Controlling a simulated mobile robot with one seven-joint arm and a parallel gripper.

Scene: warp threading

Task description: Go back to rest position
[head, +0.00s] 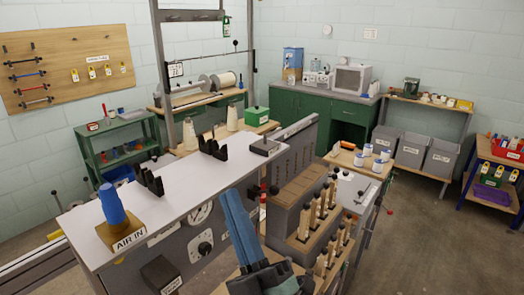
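My gripper (232,193) reaches up from the bottom centre of the head view, its two long blue-grey fingers side by side. I see no gap between the fingers and nothing held in them. It is in front of the grey machine with the white top (185,185), and the fingers overlap the machine's front panel in the picture. I cannot tell whether they touch it.
A blue cone (112,206) stands on the "AIR IN" block, with black holders (152,180) farther along the top. A stepped rack (298,190) with wooden-handled tools is just right of my gripper. Grey bins (410,150) stand farther back. Floor (440,235) is clear at right.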

